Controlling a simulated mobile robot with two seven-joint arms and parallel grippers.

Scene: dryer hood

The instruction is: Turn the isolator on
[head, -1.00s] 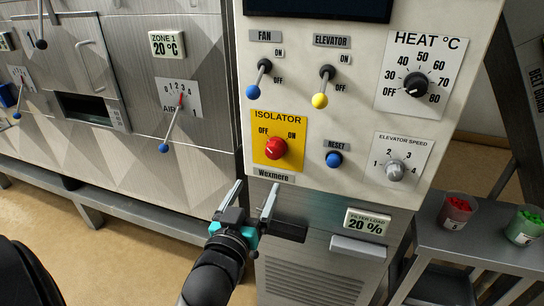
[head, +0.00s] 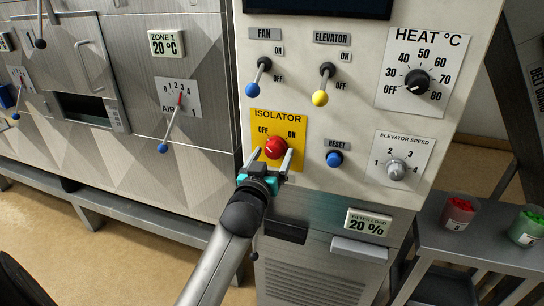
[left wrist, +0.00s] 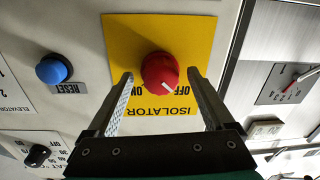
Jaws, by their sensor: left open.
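The red round isolator knob (head: 276,148) sits on a yellow plate (head: 292,118) marked OFF and ON, low on the white control panel. In the left wrist view, which shows the panel upside down, the knob (left wrist: 158,70) has a white mark pointing toward OFF. My left gripper (head: 271,157) is open in front of the plate. Its fingers are on either side of the knob, with visible gaps in the left wrist view (left wrist: 160,78). I cannot tell how far the fingertips are from the plate. My right gripper is not in view.
The blue reset button (head: 334,159) is just right of the isolator. The fan lever (head: 258,78) and elevator lever (head: 323,86) are above. The elevator speed knob (head: 396,170) is further right. A side table (head: 475,256) holds cups.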

